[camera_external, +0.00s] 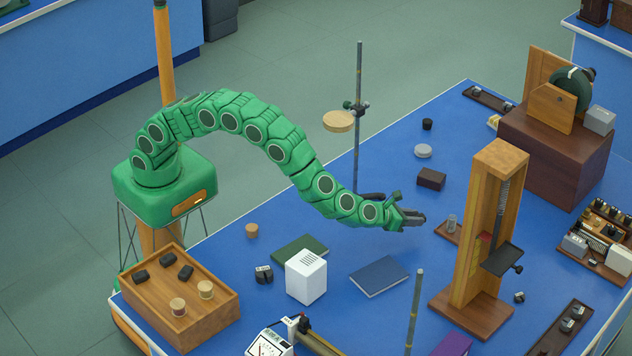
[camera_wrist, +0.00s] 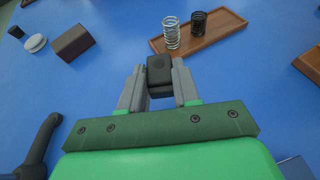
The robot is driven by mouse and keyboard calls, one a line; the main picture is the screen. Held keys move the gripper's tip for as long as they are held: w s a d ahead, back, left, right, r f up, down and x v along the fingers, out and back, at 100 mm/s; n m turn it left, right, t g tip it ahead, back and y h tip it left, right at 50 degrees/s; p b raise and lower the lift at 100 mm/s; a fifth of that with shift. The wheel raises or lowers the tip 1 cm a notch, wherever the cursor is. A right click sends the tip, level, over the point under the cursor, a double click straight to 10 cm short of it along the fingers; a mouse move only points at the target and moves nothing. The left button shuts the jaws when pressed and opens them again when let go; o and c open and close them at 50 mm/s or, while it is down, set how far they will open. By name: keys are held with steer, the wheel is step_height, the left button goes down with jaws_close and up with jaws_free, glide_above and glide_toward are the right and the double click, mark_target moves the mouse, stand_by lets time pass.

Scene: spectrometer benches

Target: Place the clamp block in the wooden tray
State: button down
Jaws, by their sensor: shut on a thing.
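My gripper (camera_external: 418,218) hangs over the right-centre of the blue bench. In the wrist view, my gripper (camera_wrist: 160,82) is shut on a small black block, which I take to be the clamp block (camera_wrist: 159,68). The block sits between both fingertips, and its lower part is partly hidden by the fingers. The wooden tray (camera_external: 212,322) stands at the bench's near left corner, well to the left of my gripper. It holds several black blocks and two cork-coloured round pieces.
A white box (camera_external: 306,277), a blue book (camera_external: 379,277) and a green book (camera_external: 300,250) lie between my gripper and the tray. A tall rod stand (camera_external: 358,150) rises behind my arm. A wooden column (camera_external: 490,230) stands to the right, near a small spring tray (camera_wrist: 215,35).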

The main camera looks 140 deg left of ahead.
mark_target(418, 240)
steer(key=shift+w+a+f, duration=0.25)
steer(key=shift+w+f, duration=0.3)
steer(key=shift+f, duration=0.15)
steer(key=shift+w+a+f, duration=0.25)
steer(key=shift+w+f, duration=0.3)
steer(key=shift+f, duration=0.15)
steer(key=shift+f, duration=0.1)
steer(key=shift+w+a+f, duration=0.1)
steer(key=shift+w+f, duration=0.1)
steer(key=shift+f, duration=1.4)
steer(key=shift+f, duration=0.15)
steer(key=c, duration=0.8)
jaws_free()
